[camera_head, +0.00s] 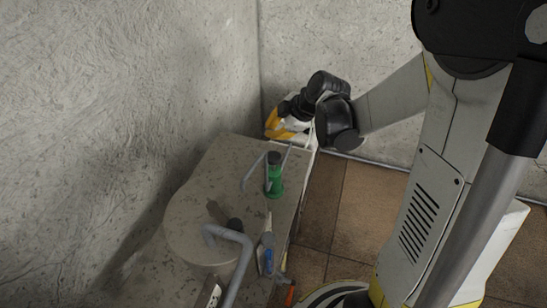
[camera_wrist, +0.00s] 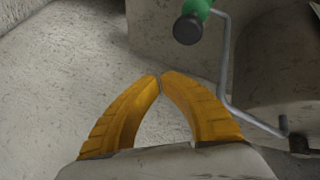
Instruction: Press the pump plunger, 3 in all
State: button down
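A green upright piece with a dark round cap (camera_head: 274,158) stands on a grey stone-like worktop (camera_head: 226,150) in the head view. It looks like the pump, but I cannot tell for sure which part is the plunger. The green piece and its dark cap (camera_wrist: 188,28) also show at the top of the wrist view.
A grey bent rod (camera_head: 246,178) rises beside the green piece. A thicker bent grey pipe (camera_head: 240,238) stands nearer, by a round raised slab (camera_head: 185,225). A blue-handled tool (camera_head: 268,255) lies near the right edge. Rough walls enclose the left and back.

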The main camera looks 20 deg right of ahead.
aim_at(273, 155)
jog(key=shift+f+b, duration=2.65)
jog(key=shift+f, duration=0.95)
jog(key=shift+f, duration=0.15)
jog(key=shift+f+b, duration=0.3)
jog(key=shift+b, duration=0.2)
jog(key=shift+f+b, duration=1.85)
jog(key=shift+f, duration=0.05)
jog(key=shift+r, duration=0.1)
jog(key=shift+r+p, duration=1.7)
jog(key=shift+r, duration=0.55)
jog(key=shift+r+p, duration=1.8)
jog(key=shift+r, duration=0.7)
